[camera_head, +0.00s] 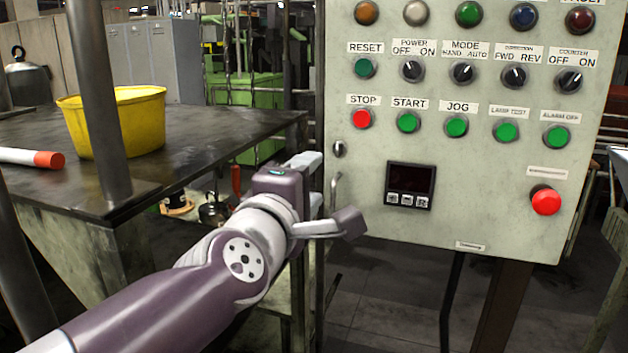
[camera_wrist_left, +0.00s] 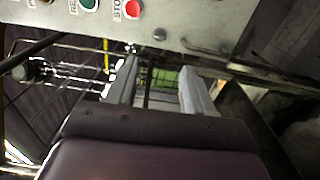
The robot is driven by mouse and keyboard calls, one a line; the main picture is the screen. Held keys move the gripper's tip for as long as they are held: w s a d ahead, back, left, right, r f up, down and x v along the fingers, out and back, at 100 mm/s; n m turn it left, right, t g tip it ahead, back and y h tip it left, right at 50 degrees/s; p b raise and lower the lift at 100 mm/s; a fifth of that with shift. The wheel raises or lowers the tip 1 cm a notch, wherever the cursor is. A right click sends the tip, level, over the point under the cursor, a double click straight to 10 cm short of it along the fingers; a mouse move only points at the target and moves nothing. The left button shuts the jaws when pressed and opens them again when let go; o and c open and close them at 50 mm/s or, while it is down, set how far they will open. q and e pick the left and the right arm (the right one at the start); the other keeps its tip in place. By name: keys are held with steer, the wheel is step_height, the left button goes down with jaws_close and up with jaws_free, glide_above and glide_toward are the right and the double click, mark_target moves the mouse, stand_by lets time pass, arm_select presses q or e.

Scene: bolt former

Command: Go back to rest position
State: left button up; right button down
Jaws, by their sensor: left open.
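My left arm reaches in from the lower left in the head view. The panel also shows along the top of that view (camera_wrist_left: 200,22), with the red STOP button (camera_wrist_left: 133,9). My right gripper is in neither view.
A dark table (camera_head: 210,140) on the left holds a yellow bucket (camera_head: 115,125) and a white tube with a red end (camera_head: 48,159). A metal post (camera_head: 98,90) stands in front of it. The panel carries a red emergency button (camera_head: 546,201) and a small display (camera_head: 410,178).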

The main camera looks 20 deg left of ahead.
arm_select(q)
step_height(320, 180, down, 18)
steer(key=d+m+g+h+p, duration=0.1)
steer(key=d+m+g+h, duration=0.15)
steer(key=m+g, duration=0.7)
steer(key=s+a+f+m+g+y+p, duration=0.1)
steer(key=s+a+f+m+g+p, duration=0.1)
steer(key=s+f, duration=0.4)
steer(key=s+a+f+m+g+y+p, duration=0.1)
steer(key=s+f+m+g, duration=0.4)
steer(key=f, duration=0.7)
steer(key=shift+s+a+f+m+y+p, duration=0.4)
steer(key=shift+s+a+m+y, duration=0.25)
steer(key=shift+s, duration=0.45)
steer(key=shift+a, duration=0.1)
